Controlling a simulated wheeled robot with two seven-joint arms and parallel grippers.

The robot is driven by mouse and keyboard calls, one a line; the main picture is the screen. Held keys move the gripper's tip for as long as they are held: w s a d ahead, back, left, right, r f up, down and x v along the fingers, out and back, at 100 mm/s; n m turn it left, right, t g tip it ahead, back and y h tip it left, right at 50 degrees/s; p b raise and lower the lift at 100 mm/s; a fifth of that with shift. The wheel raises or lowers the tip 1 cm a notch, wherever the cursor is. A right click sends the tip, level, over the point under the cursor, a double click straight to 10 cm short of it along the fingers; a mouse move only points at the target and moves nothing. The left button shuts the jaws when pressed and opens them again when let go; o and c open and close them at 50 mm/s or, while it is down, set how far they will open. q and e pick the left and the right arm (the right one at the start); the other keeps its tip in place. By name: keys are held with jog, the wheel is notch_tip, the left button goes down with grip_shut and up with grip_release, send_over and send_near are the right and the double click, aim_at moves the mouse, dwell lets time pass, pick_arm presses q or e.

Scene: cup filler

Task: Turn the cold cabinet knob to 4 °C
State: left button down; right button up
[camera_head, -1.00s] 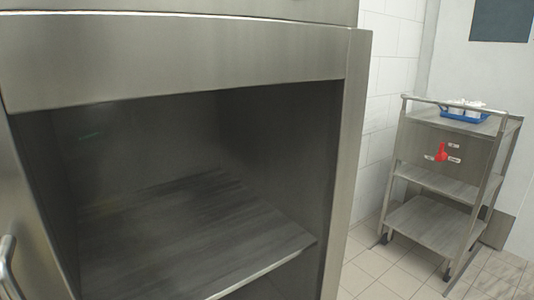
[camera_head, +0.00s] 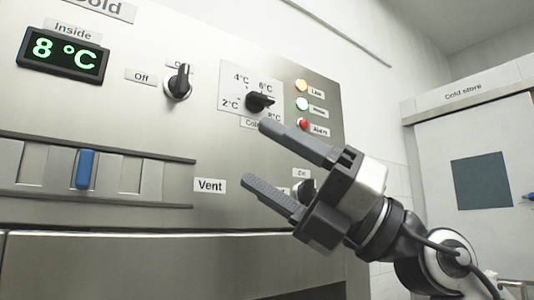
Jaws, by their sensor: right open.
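The cold cabinet knob (camera_head: 260,102) is black and sits on a pale dial plate (camera_head: 232,72) marked 2, 4, 6 and 8 °C. Its handle lies roughly level and seems to point right, between 6 and 8; its exact setting is hard to tell. The green display (camera_head: 63,52) reads 8 °C. My right gripper (camera_head: 255,152) is open and empty, below the knob, with its fingers pointing up-left. Its upper fingertip is just under the dial plate and covers part of it; I cannot tell whether it touches. My left gripper is not in view.
An on/off switch (camera_head: 179,82) is left of the dial. Several small lamps (camera_head: 302,104) are at its right. A vent slider with a blue tab (camera_head: 86,169) is lower left. Another black knob (camera_head: 304,189) is partly hidden behind my right gripper. A cold store door (camera_head: 485,150) is at right.

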notch_tip(320, 180, up, 4)
jog(key=s+a+r+n+t+h, duration=0.1)
jog(key=s+n+t+h, duration=0.15)
jog(key=h, duration=0.25)
jog(key=m+t+h, duration=0.4)
jog(key=t+h, duration=0.5)
jog(key=t, duration=0.1)
send_near(265, 95)
jog(key=p+x, duration=0.4)
jog(key=x, duration=0.5)
jog(key=shift+w+a, duration=0.1)
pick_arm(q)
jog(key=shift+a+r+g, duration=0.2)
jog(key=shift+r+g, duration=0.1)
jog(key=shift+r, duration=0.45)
pick_arm(e)
jog(key=c, duration=1)
